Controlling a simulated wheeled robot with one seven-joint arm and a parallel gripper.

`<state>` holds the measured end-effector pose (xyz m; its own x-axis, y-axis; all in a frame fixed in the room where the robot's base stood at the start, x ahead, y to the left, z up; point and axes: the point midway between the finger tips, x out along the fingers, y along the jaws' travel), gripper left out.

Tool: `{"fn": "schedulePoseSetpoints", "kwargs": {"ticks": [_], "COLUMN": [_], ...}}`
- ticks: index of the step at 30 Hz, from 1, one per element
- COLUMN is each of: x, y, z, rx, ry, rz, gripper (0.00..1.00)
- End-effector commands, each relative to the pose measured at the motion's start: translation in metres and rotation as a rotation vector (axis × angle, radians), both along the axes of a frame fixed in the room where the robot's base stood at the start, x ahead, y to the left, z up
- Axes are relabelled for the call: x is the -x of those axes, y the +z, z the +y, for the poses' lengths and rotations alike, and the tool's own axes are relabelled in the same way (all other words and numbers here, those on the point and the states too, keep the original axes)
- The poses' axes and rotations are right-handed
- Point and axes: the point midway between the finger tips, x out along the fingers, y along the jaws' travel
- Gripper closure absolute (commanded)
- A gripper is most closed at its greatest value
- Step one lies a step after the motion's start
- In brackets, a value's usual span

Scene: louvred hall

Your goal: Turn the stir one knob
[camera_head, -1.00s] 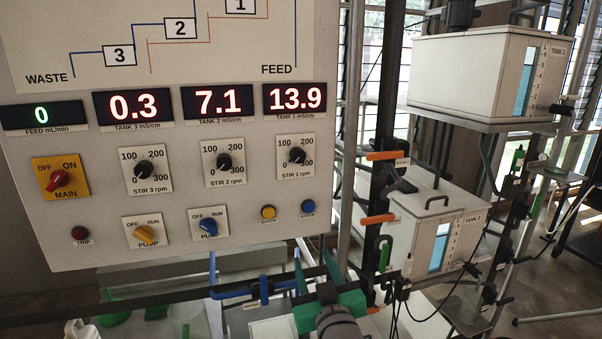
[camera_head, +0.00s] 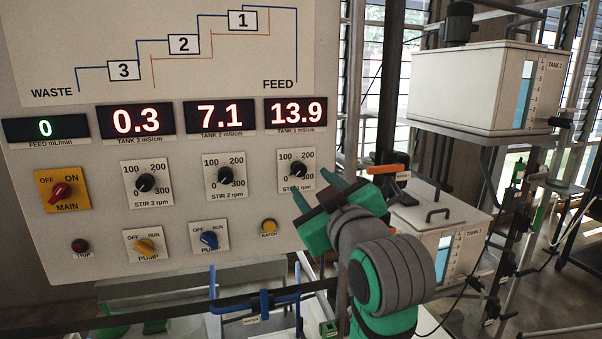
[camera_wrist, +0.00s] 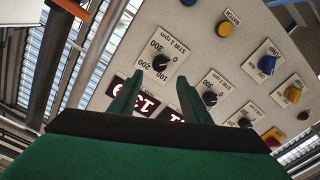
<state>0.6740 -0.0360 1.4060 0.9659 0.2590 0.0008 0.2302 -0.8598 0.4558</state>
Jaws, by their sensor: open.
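The stir 1 knob (camera_head: 298,169) is a black round knob on a white square plate, at the right of the row of three stir knobs on the panel. In the wrist view the same knob (camera_wrist: 160,62) sits above and between my fingertips, upside down. My gripper (camera_head: 311,186) has green fingers spread apart, just below and right of the knob in the head view; it also shows in the wrist view (camera_wrist: 156,88). Nothing is between the fingers. The gripper partly covers the lower edge of the knob's plate. I cannot tell whether a finger touches the panel.
The stir 2 knob (camera_head: 225,175) and stir 3 knob (camera_head: 145,183) are to the left. Below are the yellow pump knob (camera_head: 145,246), blue pump knob (camera_head: 209,239) and yellow batch button (camera_head: 269,226). An orange-ended rail (camera_head: 386,169) and tanks (camera_head: 480,87) stand right of the panel.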

Motion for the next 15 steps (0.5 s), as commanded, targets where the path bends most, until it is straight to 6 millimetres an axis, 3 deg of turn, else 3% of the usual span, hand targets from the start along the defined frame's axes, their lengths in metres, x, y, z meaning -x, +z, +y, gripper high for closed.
{"fn": "schedulePoseSetpoints", "kwargs": {"ticks": [9,15], "x": [-0.055,-0.079], "y": [-0.001,-0.001], "z": [0.014,0.02], "rx": [-0.001,-0.001], "ry": [0.0,-0.002], "rz": [0.004,0.002], "gripper": [0.57,0.57]}}
